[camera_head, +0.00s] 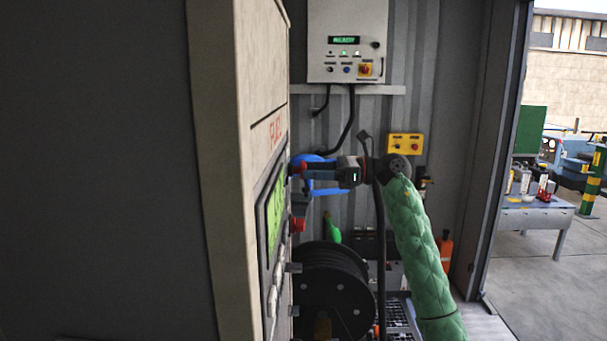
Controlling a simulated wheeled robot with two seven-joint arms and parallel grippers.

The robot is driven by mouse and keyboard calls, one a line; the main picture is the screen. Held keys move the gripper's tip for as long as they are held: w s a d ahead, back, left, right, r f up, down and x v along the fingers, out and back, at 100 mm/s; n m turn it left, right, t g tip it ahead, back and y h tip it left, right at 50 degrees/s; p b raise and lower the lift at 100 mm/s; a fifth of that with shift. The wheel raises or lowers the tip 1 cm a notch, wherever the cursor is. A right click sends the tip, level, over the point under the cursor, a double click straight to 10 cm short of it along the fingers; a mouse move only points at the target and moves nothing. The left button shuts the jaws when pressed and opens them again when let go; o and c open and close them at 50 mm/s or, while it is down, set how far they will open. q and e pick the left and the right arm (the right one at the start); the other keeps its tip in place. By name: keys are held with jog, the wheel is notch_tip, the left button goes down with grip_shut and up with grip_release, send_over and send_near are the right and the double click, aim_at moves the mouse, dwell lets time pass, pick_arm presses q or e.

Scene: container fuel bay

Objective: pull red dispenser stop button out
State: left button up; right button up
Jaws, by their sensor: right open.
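The dispenser (215,130) is a tall beige cabinet at the left, seen nearly edge-on, with a green-lit display (275,208) on its front. A red button (297,224) sticks out from that front below my right gripper. My right gripper (307,174) comes from the right on a green-sleeved arm and points left at the dispenser front. Its blue fingers are open, one above the other. A small red part (302,169) shows near the fingertips; I cannot tell if they touch it. The left gripper is out of view.
A black hose reel (332,290) stands below the gripper. A grey control box (347,42) and a yellow button box (405,144) are on the back wall. A dark hose hangs beside my arm. An open doorway at the right shows a table (535,213).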

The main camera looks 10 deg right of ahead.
jog(key=b+v, duration=0.1)
jog(key=v, duration=0.3)
jog(key=shift+s+d+b, duration=0.15)
jog(key=shift+d+b, duration=0.2)
